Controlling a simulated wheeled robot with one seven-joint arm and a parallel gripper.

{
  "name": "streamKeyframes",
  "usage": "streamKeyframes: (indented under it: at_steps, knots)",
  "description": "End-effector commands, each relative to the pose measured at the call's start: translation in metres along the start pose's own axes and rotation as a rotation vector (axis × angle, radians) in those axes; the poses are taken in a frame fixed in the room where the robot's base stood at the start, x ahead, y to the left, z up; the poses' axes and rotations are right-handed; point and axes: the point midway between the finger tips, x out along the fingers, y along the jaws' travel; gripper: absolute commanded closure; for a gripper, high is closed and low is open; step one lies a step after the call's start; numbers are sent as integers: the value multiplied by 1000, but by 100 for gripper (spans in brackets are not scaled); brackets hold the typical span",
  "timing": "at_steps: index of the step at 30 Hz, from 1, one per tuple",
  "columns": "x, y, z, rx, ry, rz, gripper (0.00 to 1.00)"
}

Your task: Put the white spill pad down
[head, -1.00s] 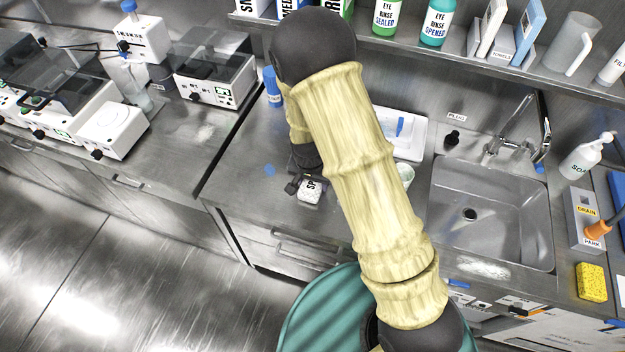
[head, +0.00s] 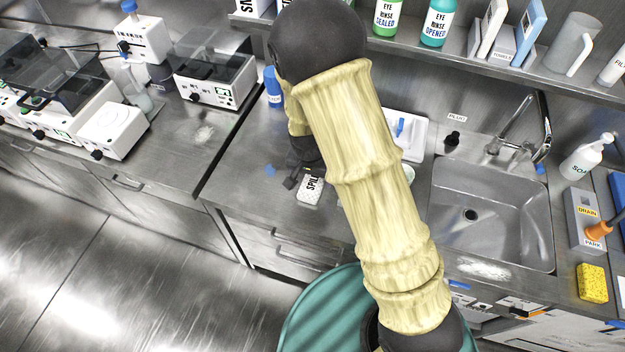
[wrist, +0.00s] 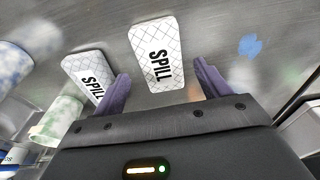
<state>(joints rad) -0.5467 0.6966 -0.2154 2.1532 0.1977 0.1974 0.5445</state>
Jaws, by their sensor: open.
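A white spill pad (head: 311,191) with a quilted pattern and black SPILL lettering lies flat on the steel counter. In the wrist view this pad (wrist: 155,52) lies ahead of and between my two fingers, with bare counter around it. A second white SPILL pad (wrist: 86,72) lies to its left, partly hidden by my left finger. My gripper (wrist: 163,80) is open, its dark purple fingers spread wider than the near pad. In the head view my gripper (head: 293,178) is just left of the pad, partly hidden by my arm.
A blue mark (head: 269,170) is on the counter left of the pad. A blue-capped bottle (head: 273,88) stands behind, and a white tray (head: 419,128) is behind my arm. The sink (head: 492,215) opens to the right. A shelf (head: 460,55) runs above.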

Motion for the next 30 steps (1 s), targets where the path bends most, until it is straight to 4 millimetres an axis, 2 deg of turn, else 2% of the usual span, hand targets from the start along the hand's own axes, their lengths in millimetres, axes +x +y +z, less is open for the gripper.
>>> streamKeyframes:
  at_steps: [9,13,18,30]
  knots:
    - [-59,-1,0,-1,2,-4,25]
    - [-77,-1,0,-2,2,-3,25]
    - [-86,0,0,0,0,-1,25]
    - [-86,0,0,0,0,0,25]
